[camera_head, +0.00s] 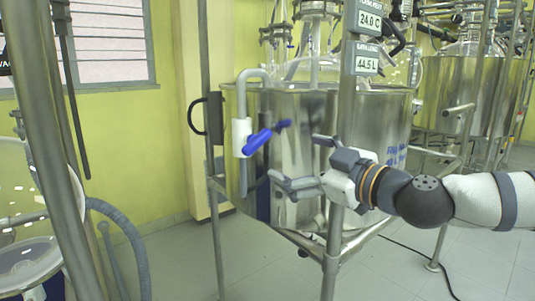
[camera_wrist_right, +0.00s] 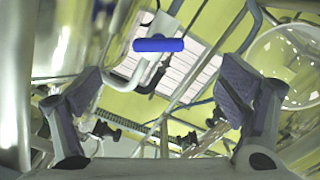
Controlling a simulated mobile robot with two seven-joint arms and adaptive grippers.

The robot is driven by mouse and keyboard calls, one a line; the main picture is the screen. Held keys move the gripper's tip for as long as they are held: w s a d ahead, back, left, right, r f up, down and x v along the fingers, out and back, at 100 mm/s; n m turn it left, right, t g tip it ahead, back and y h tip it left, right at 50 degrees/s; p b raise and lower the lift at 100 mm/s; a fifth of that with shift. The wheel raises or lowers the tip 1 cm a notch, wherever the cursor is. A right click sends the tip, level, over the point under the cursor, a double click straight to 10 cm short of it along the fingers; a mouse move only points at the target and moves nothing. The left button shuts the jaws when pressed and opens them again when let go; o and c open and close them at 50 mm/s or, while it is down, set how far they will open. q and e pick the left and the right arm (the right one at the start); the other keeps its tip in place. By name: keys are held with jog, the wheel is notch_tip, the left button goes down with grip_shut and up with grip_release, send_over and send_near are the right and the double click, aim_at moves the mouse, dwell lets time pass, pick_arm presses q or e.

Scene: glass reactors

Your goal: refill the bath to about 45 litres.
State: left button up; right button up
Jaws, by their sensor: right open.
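The bath (camera_head: 295,150) is a shiny steel vessel in the middle of the head view. The display on its post reads 24.0 C above and 44.5 L (camera_head: 367,65) below. A grey pipe bends over its rim at the left, with a white valve and a blue lever handle (camera_head: 257,143). The handle also shows in the right wrist view (camera_wrist_right: 158,45), lying crosswise to the pipe. My right gripper (camera_head: 298,158) is open and empty, in front of the bath and right of the handle, apart from it. Its spread fingers also show in the wrist view (camera_wrist_right: 158,90). My left gripper is out of view.
A steel frame post (camera_head: 345,110) stands close to my right wrist. Another thin post (camera_head: 206,90) stands left of the valve, and a black hooked handle (camera_head: 196,116) is beside it. A second steel vessel (camera_head: 470,90) stands at the back right. A cable lies on the floor.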

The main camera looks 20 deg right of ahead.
aim_at(261, 143)
jog(key=x, duration=0.3)
jog(key=b+x, duration=0.1)
jog(key=x, duration=0.3)
jog(key=b+x, duration=0.1)
jog(key=x, duration=0.3)
jog(key=shift+a+r, duration=0.1)
jog(key=shift+r, duration=0.2)
jog(key=shift+w+a+r, duration=0.1)
jog(key=shift+w+a, duration=0.05)
jog(key=shift+w, duration=0.2)
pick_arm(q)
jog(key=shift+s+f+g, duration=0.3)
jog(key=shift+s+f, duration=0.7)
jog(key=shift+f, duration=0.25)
pick_arm(e)
jog(key=c, duration=1.2)
